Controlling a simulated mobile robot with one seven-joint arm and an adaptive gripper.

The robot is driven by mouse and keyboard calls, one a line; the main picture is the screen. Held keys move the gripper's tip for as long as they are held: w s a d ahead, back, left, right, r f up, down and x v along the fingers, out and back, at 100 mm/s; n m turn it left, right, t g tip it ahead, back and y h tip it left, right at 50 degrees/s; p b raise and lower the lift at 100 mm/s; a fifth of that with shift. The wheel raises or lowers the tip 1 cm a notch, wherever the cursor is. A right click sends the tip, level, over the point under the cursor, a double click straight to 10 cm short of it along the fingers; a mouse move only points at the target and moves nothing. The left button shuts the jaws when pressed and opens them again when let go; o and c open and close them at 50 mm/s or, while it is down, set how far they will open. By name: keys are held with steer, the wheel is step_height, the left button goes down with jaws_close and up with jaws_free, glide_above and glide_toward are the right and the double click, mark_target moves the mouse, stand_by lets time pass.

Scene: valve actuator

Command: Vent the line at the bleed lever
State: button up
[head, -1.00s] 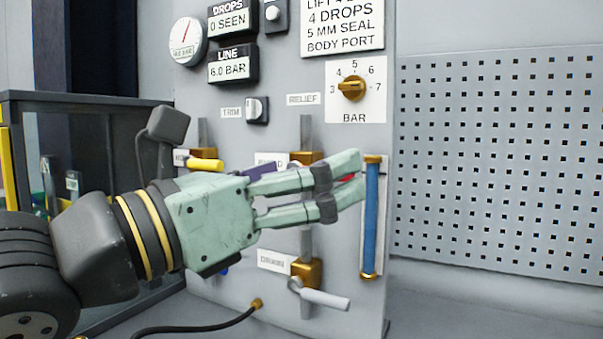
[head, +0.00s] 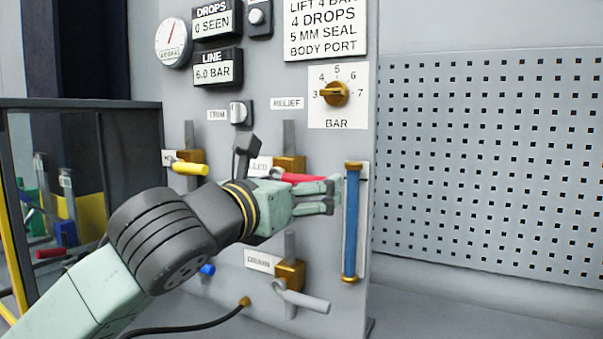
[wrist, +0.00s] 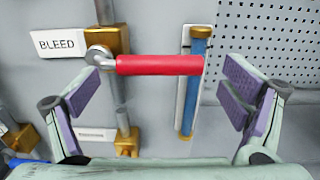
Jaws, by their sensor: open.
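The bleed lever has a red handle (wrist: 160,65) that points right, roughly level, from a brass valve body (wrist: 107,42) beside the BLEED label (wrist: 57,44). In the head view the red handle (head: 303,177) shows just above my gripper (head: 328,197), and the label is partly hidden. My gripper is open and empty. In the wrist view its fingers stand left and right of the red handle, with the gripper (wrist: 165,85) facing the panel and no finger visibly gripping it. The LINE display (head: 217,69) reads 6.0 BAR, and the DROPS display (head: 217,22) reads 0 SEEN.
A yellow-handled lever (head: 189,168) is left of the bleed valve. A grey-handled DRAIN lever (head: 303,299) is below. A blue tube (head: 352,222) stands close right of my fingertips. The brass BAR knob (head: 334,94) is above. A perforated board (head: 485,160) is at right.

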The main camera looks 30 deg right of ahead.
steer(key=shift+x, duration=0.85)
steer(key=shift+c, duration=0.4)
steer(key=shift+a, duration=0.1)
steer(key=c, duration=0.5)
steer(key=shift+s, duration=0.15)
steer(key=c, duration=1)
